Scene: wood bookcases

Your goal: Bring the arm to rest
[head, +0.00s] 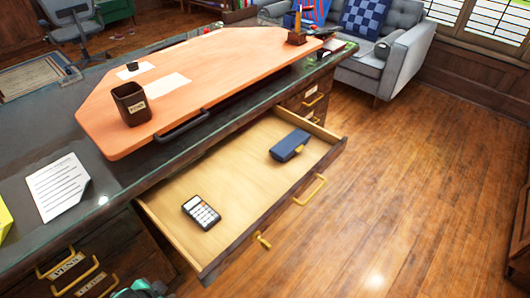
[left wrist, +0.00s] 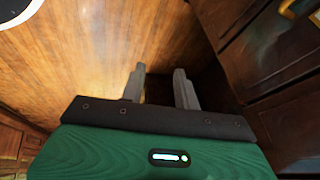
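My left gripper (left wrist: 158,84) shows in the left wrist view with its two grey fingers apart and nothing between them. It hangs over the wooden floor beside dark wood drawer fronts. In the head view only a small dark and green part of my arm shows at the bottom edge, left of the middle. My right gripper is in neither view.
An open drawer (head: 272,208) juts out from the desk and holds a calculator (head: 201,212) and a dark blue case (head: 289,145). A pen cup (head: 131,103) stands on the orange desk board (head: 215,82). The wooden floor (head: 420,190) at right is clear.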

